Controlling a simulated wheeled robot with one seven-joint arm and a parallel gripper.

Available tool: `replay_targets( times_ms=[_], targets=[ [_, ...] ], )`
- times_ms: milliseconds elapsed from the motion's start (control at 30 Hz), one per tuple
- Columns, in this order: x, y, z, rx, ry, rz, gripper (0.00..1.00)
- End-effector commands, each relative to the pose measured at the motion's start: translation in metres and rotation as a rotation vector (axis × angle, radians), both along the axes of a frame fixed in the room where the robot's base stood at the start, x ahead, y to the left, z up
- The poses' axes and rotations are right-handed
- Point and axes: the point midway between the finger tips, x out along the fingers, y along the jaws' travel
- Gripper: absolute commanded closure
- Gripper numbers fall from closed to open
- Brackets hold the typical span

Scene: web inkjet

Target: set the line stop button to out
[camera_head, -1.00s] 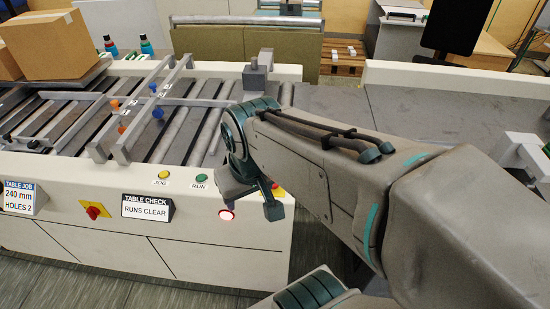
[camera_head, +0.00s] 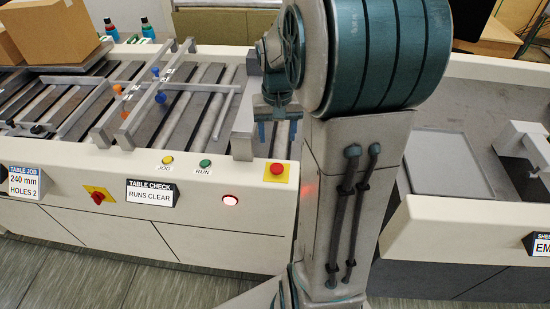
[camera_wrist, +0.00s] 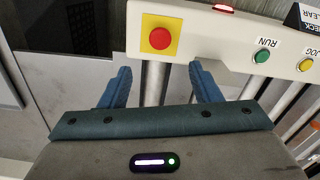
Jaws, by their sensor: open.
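The line stop button is a red round button (camera_head: 277,169) on a yellow square plate, on the sloped front panel at the right end of the machine. It also shows in the wrist view (camera_wrist: 159,38), upper middle, beyond the fingers. I cannot tell from its look whether it is in or out. My gripper (camera_head: 276,132) hangs just above and behind the button in the head view. In the wrist view its two blue fingers (camera_wrist: 163,75) are apart with nothing between them, and they do not touch the button.
Left of the button are a lit red lamp (camera_head: 230,200), a green RUN button (camera_head: 205,163) and a yellow JOG button (camera_head: 167,160). A red rotary switch (camera_head: 98,196) and a RUNS CLEAR sign (camera_head: 151,193) sit farther left. Rollers and rails lie behind the panel.

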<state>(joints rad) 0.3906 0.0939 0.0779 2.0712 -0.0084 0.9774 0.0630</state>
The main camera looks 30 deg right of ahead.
Motion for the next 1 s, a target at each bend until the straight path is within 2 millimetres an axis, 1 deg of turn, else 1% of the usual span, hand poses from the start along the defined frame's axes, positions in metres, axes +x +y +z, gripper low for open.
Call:
replay_targets(
  times_ms=[100, 300, 400, 500, 600, 700, 967, 1000],
  targets=[
    [-0.001, 0.001, -0.026, 0.003, 0.007, 0.0, 0.43],
    [-0.001, 0.0, -0.069, 0.002, 0.005, 0.001, 0.43],
    [-0.001, 0.0, -0.087, 0.001, 0.004, 0.001, 0.43],
    [-0.001, 0.0, -0.099, 0.001, 0.003, 0.0, 0.43],
    [-0.001, 0.0, -0.107, 0.001, 0.002, 0.0, 0.43],
    [-0.001, 0.0, -0.111, 0.0, 0.0, 0.001, 0.43],
    [0.0, 0.0, -0.112, 0.0, -0.001, 0.001, 0.43],
    [0.0, 0.0, -0.112, 0.0, -0.001, 0.001, 0.48]
  ],
)
